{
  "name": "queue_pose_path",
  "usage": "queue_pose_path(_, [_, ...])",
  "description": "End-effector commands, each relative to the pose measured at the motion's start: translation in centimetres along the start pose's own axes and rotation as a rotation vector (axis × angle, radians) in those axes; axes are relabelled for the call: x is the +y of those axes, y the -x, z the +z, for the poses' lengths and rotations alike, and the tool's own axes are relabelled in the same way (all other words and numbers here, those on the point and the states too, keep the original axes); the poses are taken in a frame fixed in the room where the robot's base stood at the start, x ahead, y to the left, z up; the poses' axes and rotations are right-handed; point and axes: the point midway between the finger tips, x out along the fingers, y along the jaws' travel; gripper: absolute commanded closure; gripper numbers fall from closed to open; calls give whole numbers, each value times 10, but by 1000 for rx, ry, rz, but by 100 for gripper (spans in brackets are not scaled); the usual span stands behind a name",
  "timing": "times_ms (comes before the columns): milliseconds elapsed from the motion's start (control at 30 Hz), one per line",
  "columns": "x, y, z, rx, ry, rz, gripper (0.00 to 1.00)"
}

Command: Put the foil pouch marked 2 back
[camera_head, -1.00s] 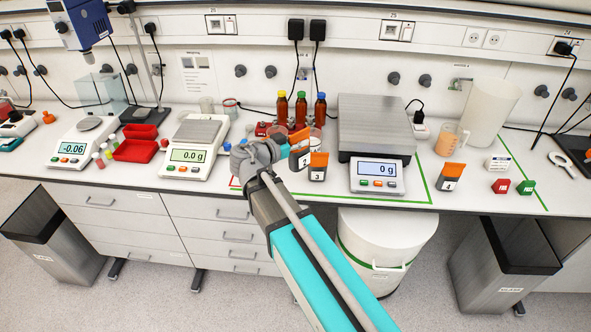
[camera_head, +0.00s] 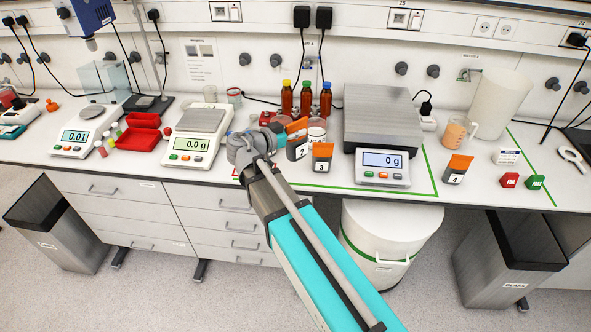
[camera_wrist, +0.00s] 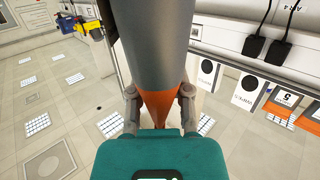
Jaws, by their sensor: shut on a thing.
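The foil pouch marked 2 (camera_head: 297,149) is dark grey with an orange top and a white label. It is upright, just left of the pouch marked 3 (camera_head: 321,157). My gripper (camera_head: 281,129) is shut on its orange end. In the wrist view, the pouch's grey body (camera_wrist: 158,45) rises up the picture, and its orange end is between my two fingertips (camera_wrist: 159,101). I cannot tell whether the pouch's base touches the bench.
Brown bottles (camera_head: 306,98) with coloured caps stand behind the pouches. A large balance (camera_head: 383,168) is to the right, with the pouch marked 4 (camera_head: 457,169) beyond it. A smaller balance (camera_head: 191,145) is left. Green tape (camera_head: 433,178) marks the bench.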

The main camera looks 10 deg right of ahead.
Motion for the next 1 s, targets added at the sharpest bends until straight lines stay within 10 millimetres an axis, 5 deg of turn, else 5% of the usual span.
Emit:
queue_pose_path(400, [-36,28,51,2,0,14,100])
queue_pose_path(1000, [-41,26,55,2,-1,19,100])
